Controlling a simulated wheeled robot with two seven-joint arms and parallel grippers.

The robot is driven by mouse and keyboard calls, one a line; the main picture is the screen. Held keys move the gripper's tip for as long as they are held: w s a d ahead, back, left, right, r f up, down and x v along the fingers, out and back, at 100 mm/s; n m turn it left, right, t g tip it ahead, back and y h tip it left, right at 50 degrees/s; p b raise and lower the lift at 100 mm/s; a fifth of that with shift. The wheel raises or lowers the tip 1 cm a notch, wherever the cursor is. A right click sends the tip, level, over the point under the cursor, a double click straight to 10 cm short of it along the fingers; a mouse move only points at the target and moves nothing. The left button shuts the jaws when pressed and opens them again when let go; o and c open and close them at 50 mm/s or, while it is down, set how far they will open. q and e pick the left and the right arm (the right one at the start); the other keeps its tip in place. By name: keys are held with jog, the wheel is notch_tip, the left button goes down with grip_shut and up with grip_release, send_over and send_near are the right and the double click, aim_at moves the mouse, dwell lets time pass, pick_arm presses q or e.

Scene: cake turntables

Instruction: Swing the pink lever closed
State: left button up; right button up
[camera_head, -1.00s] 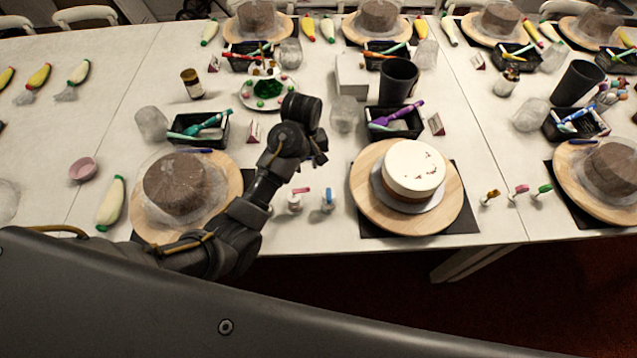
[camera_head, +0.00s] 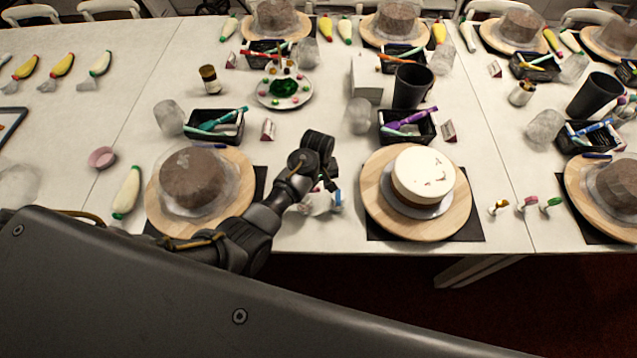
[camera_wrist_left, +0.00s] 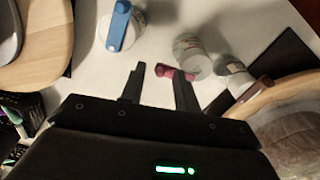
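The pink lever (camera_wrist_left: 163,71) shows in the left wrist view as a short dark-pink bar beside a small white bottle (camera_wrist_left: 190,52). My left gripper (camera_wrist_left: 158,76) is open, with its two fingers apart. The lever's free end shows between the fingertips, and the right finger partly covers the rest. I cannot tell whether they touch. In the head view my left gripper (camera_head: 328,182) points down over the small bottles (camera_head: 317,205) and hides most of the lever. My right gripper is not in view.
A bottle with a blue lever (camera_wrist_left: 119,24) stands close by, and one with a dark red lever (camera_wrist_left: 262,82) is on the other side. A white cake (camera_head: 424,172) on a turntable (camera_head: 380,215) is to the right. A brown cake (camera_head: 193,178) is to the left.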

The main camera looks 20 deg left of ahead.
pick_arm(q)
grip_shut()
jog(key=shift+s+m, duration=0.1)
jog(key=shift+m, duration=0.2)
jog(key=s+a+m, duration=0.3)
jog(key=s+m, duration=0.2)
jog(key=m, duration=1.3)
jog(key=shift+s, duration=0.3)
jog(key=shift+a+m, duration=0.1)
jog(key=shift+m, duration=0.2)
dwell(0.3)
